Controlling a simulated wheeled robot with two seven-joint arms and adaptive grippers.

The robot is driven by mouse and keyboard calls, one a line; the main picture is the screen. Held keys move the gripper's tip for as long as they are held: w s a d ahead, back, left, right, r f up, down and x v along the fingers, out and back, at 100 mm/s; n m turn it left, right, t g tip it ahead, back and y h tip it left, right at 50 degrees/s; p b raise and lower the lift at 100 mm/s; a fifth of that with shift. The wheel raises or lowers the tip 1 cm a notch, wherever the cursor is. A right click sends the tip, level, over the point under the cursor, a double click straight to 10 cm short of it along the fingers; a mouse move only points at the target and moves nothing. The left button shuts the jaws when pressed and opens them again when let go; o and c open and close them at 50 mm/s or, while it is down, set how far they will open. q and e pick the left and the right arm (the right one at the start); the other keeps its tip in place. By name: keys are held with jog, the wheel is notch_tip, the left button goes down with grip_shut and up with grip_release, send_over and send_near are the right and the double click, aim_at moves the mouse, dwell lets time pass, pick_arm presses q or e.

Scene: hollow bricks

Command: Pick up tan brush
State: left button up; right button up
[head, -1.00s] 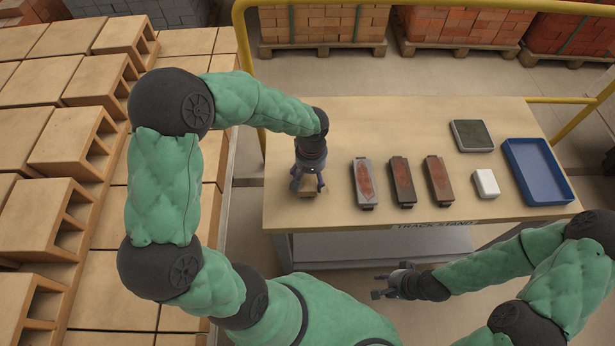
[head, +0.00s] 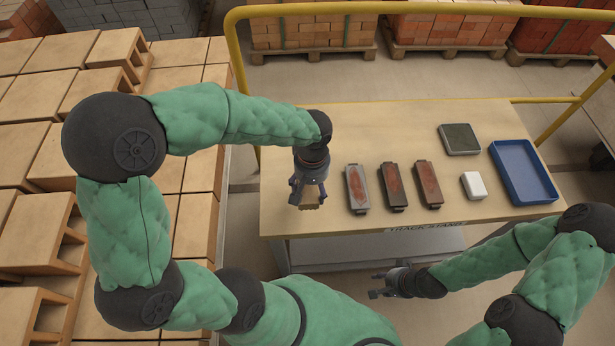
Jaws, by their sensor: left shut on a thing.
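The tan brush (head: 311,197) is at the left end of the table (head: 300,226), largely covered by my gripper. My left gripper (head: 307,192) is shut on it from above. I cannot tell clearly whether the brush is clear of the tabletop. My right gripper (head: 378,285) is low in front of the table's front edge, away from the objects; its fingers look apart with nothing between them.
Right of the brush lie a grey block (head: 357,189), a dark brown block (head: 393,187) and a red-brown block (head: 429,185), each with a reddish top. Further right are a white block (head: 473,186), a dark green-topped pad (head: 459,139) and a blue tray (head: 524,172). Stacked hollow bricks (head: 40,232) stand left.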

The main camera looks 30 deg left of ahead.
pick_arm(q)
jog(key=s+d+r+p, duration=0.1)
jog(key=s+d+r, duration=0.2)
jog(key=s+d, duration=0.2)
jog(key=shift+s+r+p, duration=0.15)
jog(key=shift+s+p, duration=0.15)
jog(key=shift+d, duration=0.15)
jog(key=shift+o, duration=1.4)
jog(key=shift+c, duration=0.3)
jog(key=shift+w, duration=0.1)
